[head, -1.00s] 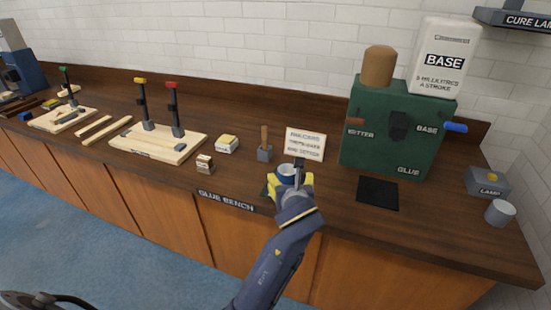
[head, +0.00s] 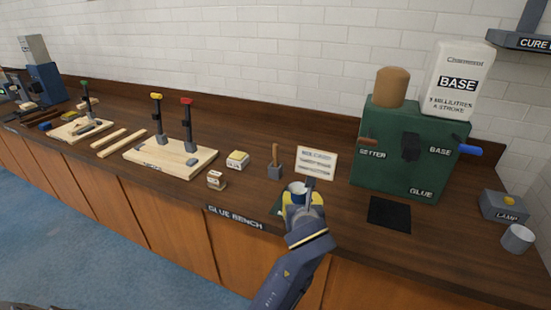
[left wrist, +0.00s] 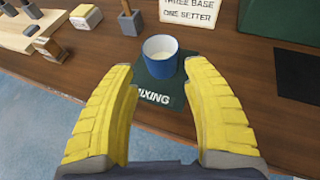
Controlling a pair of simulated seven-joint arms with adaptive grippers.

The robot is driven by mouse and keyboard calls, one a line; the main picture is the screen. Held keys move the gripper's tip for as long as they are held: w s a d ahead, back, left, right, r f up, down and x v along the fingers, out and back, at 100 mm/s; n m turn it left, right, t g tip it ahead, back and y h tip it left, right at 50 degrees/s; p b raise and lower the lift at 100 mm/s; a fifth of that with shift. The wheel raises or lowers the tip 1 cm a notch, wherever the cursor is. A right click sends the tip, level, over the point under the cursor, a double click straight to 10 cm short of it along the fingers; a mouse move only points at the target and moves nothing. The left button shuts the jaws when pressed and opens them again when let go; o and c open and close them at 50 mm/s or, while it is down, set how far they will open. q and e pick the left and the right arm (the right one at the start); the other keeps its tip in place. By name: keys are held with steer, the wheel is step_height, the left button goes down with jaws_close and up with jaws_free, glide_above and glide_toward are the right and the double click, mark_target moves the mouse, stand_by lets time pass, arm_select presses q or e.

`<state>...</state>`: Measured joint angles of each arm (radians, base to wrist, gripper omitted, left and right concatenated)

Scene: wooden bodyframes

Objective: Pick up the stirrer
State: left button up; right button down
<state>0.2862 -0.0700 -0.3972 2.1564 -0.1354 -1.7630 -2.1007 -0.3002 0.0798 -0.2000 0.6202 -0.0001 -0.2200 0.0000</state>
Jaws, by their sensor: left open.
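A wooden stick that looks like the stirrer (head: 275,154) stands upright in a small grey block (head: 275,172) on the bench. In the left wrist view, the stick (left wrist: 126,6) shows at the top edge, partly cut off, in its grey block (left wrist: 131,23). My left gripper (head: 303,200) is open and empty, at the front of the blue cup (head: 297,188), right of and nearer than the stick. In the left wrist view, its yellow fingers (left wrist: 158,72) point toward the cup (left wrist: 160,61), which has something pale inside. My right gripper is out of view.
The cup stands on a dark green mixing mat (left wrist: 178,92). A note card (head: 316,162) stands behind it. The green glue dispenser (head: 405,165) and a black pad (head: 389,214) are to the right. A clamp board (head: 168,162) and small boxes stand left.

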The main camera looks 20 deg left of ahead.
arm_select(q)
steer(key=a+y, duration=0.1)
steer(key=a, duration=0.5)
steer(key=n+t+h, duration=0.2)
steer(key=n+h, duration=0.4)
steer(key=n, duration=2.6)
glide_toward(274, 153)
steer(key=x, duration=1.1)
steer(key=shift+d, duration=0.1)
steer(key=shift+c, duration=0.5)
